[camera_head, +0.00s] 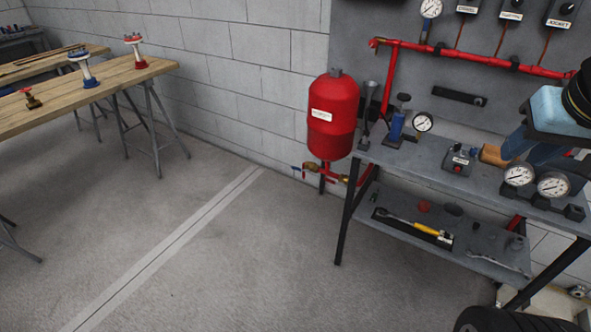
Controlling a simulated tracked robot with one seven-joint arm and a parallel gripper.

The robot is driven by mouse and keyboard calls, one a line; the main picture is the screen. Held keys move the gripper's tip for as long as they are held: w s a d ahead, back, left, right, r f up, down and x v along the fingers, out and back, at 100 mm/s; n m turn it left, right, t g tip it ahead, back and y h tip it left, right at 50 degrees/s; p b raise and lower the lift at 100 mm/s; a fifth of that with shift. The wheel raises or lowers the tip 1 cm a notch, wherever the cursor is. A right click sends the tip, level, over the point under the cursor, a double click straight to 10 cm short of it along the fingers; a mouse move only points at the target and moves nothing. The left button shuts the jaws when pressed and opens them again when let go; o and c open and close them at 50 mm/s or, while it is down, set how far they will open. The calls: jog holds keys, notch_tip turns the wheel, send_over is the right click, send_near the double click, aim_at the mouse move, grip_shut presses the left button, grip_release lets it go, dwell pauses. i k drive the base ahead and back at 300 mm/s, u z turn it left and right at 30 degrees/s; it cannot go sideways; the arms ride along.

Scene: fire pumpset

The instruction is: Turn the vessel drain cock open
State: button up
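The red vessel (333,115) with a white label hangs upright in front of the block wall, left of the grey bench. Below it is red and brass pipework. A small brass cock (309,168) sits at the left end of this pipework, with a small red and blue part (298,170) beside it, which looks like its handle. The cock is small in the picture, and I cannot tell its handle position. Another brass fitting (344,179) lies to the right, close to the bench leg.
The grey bench (410,160) holds gauges, a blue device and a control box. Its lower shelf (460,245) carries tools. A red pipe (470,55) runs along the back panel. Wooden trestle tables (110,80) stand left. The floor (230,260) before the vessel is clear.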

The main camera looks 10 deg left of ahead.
aim_at(293, 167)
jog(key=k, duration=0.55)
jog(key=u, duration=0.5)
jog(key=i, duration=0.75)
jog(key=u, duration=0.75)
jog(key=i, duration=1.4)
jog(key=z, duration=0.65)
